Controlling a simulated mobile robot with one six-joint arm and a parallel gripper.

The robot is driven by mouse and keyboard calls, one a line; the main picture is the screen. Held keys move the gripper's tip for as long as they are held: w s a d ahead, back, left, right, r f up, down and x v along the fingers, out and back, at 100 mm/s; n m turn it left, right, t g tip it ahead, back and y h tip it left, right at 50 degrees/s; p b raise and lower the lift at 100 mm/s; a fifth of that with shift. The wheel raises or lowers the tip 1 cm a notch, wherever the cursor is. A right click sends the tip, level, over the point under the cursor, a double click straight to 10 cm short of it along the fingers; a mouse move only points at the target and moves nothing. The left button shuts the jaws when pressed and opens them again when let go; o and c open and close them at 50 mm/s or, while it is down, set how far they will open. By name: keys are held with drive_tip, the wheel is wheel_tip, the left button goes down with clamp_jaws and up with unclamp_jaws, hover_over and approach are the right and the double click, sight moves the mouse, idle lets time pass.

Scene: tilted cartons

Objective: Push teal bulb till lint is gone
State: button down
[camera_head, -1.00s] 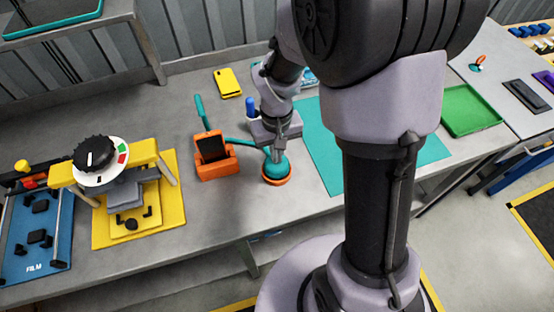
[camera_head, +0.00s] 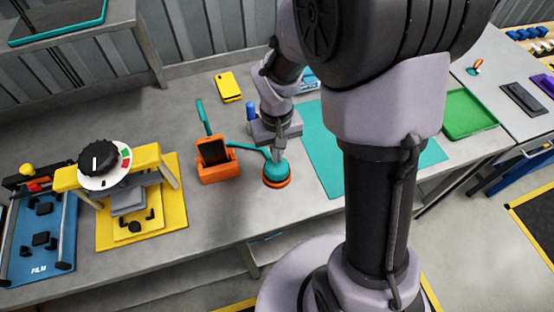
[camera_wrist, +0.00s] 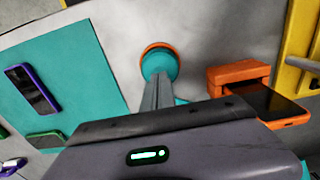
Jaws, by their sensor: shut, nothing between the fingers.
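The teal bulb (camera_head: 276,168) sits on an orange base on the bench, and a teal tube runs from it to the orange holder (camera_head: 218,170). A dark phone (camera_head: 213,151) rests tilted in that holder; it also shows in the wrist view (camera_wrist: 275,104). My gripper (camera_head: 275,155) is shut and empty, pointing down with its fingertips at the top of the bulb. In the wrist view the fingers (camera_wrist: 158,82) reach onto the teal bulb (camera_wrist: 160,62), hiding part of it. Any lint is too small to make out.
A teal mat (camera_head: 325,140) lies right of the bulb, with phones on it in the wrist view. A yellow press (camera_head: 137,205) with a black dial stands at left. A yellow phone (camera_head: 228,86) and blue bottle (camera_head: 251,110) are behind. A green tray (camera_head: 468,114) is further right.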

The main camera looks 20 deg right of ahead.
idle(0.4)
wheel_tip(320, 180, up, 5)
drive_tip(key=p, duration=0.4)
drive_tip(key=shift+r, duration=0.1)
drive_tip(key=s+a+r+m+t+y+b, duration=0.1)
drive_tip(key=s+a+r+m+t+b, duration=0.1)
drive_tip(key=s, duration=0.5)
drive_tip(key=s+a+r+m+t+y+b, duration=0.1)
drive_tip(key=s+r+m+t+b, duration=0.1)
drive_tip(key=s+r+b, duration=0.5)
drive_tip(key=shift+a+r+t, duration=0.4)
drive_tip(key=shift+t, duration=0.5)
